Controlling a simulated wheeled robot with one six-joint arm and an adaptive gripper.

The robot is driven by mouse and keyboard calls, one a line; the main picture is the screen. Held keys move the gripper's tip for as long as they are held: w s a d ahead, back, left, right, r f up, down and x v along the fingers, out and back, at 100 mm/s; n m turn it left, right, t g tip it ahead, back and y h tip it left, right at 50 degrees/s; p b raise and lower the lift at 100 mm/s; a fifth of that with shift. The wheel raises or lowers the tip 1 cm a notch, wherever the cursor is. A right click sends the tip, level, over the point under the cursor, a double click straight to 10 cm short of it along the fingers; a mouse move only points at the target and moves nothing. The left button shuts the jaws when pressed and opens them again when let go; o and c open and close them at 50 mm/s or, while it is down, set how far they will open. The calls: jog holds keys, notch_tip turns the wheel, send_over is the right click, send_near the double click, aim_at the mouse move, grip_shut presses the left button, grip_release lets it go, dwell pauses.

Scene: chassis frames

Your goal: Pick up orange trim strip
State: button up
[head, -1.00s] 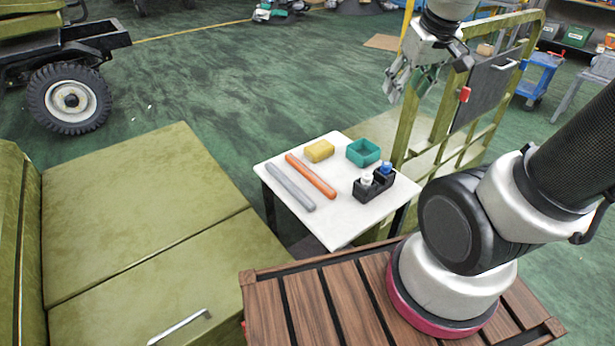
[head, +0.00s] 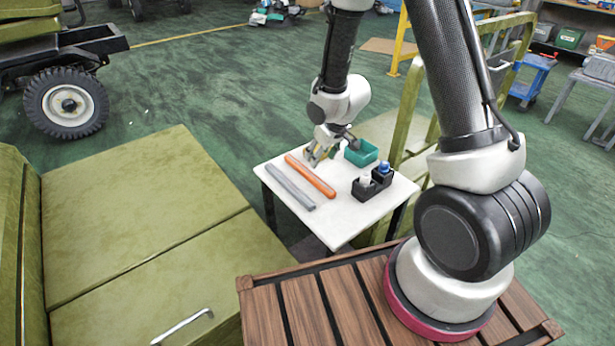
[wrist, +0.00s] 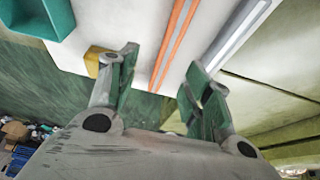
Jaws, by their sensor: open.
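The orange trim strip (head: 311,176) lies on the small white table (head: 331,222), beside a parallel grey strip (head: 290,186). In the wrist view the orange strip (wrist: 174,42) runs between and beyond my fingers, with the grey strip (wrist: 232,38) to its right. My gripper (head: 318,157) is over the far part of the table, close to the far end of the orange strip. In the wrist view my gripper (wrist: 160,82) is open, with nothing between its fingers. The exact height above the strip cannot be told.
A yellow block (wrist: 92,60) is close to my left finger in the wrist view, mostly hidden in the head view. Olive railing (head: 412,130) rises beside the table.

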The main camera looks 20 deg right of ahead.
aim_at(310, 173)
jog(key=x, duration=0.6)
jog(key=a+x, duration=0.1)
jog(key=x, duration=0.2)
jog(key=shift+s+f, duration=0.15)
jog(key=shift+s, duration=0.15)
grip_shut()
